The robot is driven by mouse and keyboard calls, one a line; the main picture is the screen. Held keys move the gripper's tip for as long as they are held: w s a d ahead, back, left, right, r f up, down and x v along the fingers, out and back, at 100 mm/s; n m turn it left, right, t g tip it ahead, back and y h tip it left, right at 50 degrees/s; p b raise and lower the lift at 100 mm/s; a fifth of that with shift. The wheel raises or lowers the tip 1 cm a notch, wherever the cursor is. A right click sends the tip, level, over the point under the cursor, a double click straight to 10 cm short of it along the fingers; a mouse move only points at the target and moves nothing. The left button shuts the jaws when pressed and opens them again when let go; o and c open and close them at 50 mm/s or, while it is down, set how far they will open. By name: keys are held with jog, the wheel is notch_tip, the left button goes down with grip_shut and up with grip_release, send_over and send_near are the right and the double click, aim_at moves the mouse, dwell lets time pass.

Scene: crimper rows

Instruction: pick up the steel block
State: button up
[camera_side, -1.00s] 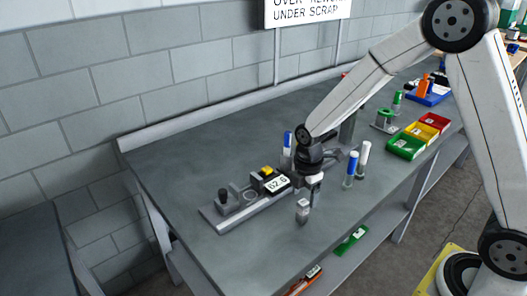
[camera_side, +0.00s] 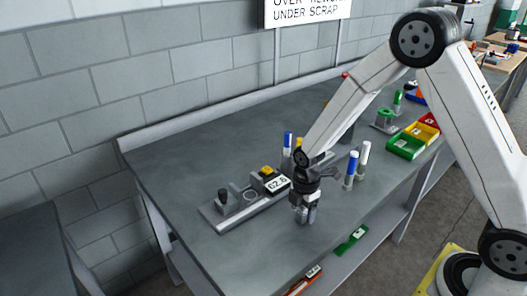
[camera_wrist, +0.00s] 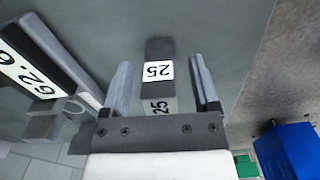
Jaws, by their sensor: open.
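The steel block (camera_wrist: 159,50) is a small grey block with white labels reading "25". In the wrist view it stands between the two open fingers of my gripper (camera_wrist: 162,88), with a gap on each side. In the side view my gripper (camera_side: 304,212) is down over the block near the table's front edge. The block (camera_side: 311,216) is partly hidden there by the fingers.
A gauge fixture with a "62.6" display (camera_side: 278,185) lies just left of my gripper; its display also shows in the wrist view (camera_wrist: 20,62). Blue-capped (camera_side: 351,167) and white (camera_side: 363,158) cylinders stand to the right. Coloured bins (camera_side: 405,146) sit farther right.

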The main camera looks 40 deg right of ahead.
jog(key=shift+c, duration=0.2)
dwell(0.3)
grip_shut()
jog(key=shift+r, duration=0.1)
jog(key=shift+r, duration=0.65)
jog(key=s+r, duration=1.1)
jog(key=s, duration=0.3)
jog(key=shift+r, duration=0.25)
jog(key=shift+d, duration=0.1)
dwell(0.4)
